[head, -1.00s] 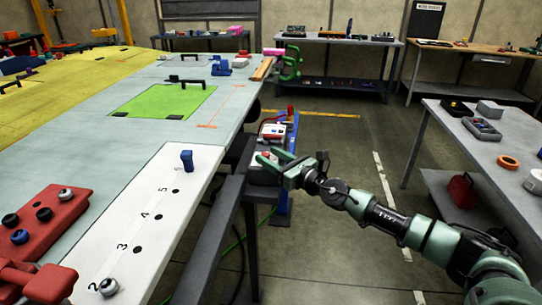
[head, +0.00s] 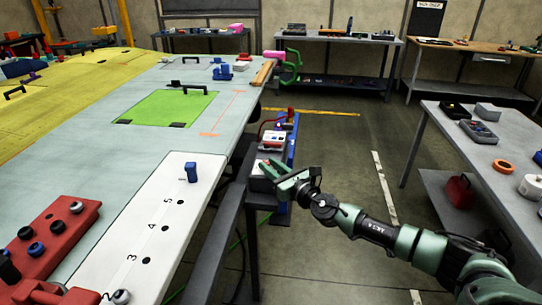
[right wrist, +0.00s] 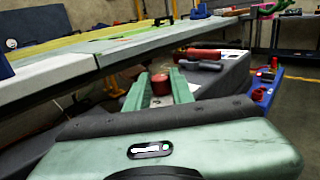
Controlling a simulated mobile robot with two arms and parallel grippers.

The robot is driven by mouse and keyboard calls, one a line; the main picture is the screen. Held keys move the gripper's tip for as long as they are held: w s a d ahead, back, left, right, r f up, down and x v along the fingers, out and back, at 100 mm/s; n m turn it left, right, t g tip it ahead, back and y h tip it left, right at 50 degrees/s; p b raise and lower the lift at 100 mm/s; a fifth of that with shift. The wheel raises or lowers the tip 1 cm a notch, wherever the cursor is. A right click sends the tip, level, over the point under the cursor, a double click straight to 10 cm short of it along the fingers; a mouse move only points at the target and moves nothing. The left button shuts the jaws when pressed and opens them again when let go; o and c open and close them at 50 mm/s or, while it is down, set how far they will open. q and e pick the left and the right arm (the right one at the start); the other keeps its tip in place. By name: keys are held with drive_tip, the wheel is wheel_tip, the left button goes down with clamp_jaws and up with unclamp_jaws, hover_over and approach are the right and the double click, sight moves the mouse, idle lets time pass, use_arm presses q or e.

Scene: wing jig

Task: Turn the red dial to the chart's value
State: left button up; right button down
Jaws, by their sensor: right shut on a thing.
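The dial's pointer and markings cannot be made out. In the head view the dial is hidden by the gripper. No chart with a readable value shows. My left gripper is not in view.
A dark rail (head: 215,225) runs between the long table (head: 75,165) and my right arm. A white strip (head: 140,220) with numbers and a blue knob (head: 191,172) lies on the table.

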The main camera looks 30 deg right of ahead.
drive_tip(key=m+h+p, duration=0.2)
drive_tip(key=h+p, duration=0.1)
drive_tip(key=p, duration=0.1)
drive_tip(key=a+m+h+p, duration=0.1)
drive_tip(key=m+h+p, duration=0.1)
drive_tip(key=h+p, duration=0.1)
drive_tip(key=shift+a+r+h+p, duration=0.15)
drive_tip(key=shift+h+p, duration=0.25)
drive_tip(key=shift+p, duration=0.4)
drive_tip(key=shift+w+a+f+m+g+h, duration=0.1)
drive_tip(key=shift+m+g+h, duration=0.15)
drive_tip(key=shift+m+h, duration=0.3)
drive_tip(key=shift+a+f+m+g+h, duration=0.1)
drive_tip(key=shift+m+g+h, duration=0.15)
drive_tip(key=shift+m+h, duration=0.3)
drive_tip(key=m+g+h, duration=0.1)
drive_tip(key=m+h, duration=0.1)
drive_tip(key=h, duration=0.1)
drive_tip(key=shift+w+a+f+g+h+b, duration=0.1)
drive_tip(key=shift+w+g+h+b, duration=0.05)
drive_tip(key=shift+g+h+b, duration=0.2)
drive_tip(key=shift+w+a+m+g+h+b, duration=0.1)
drive_tip(key=shift+m+g+h+b, duration=0.6)
drive_tip(key=shift+m+g+h, duration=0.35)
drive_tip(key=shift+m+h, duration=0.25)
drive_tip(key=shift+h, duration=0.15)
drive_tip(key=c, duration=1.2)
unclamp_jaws()
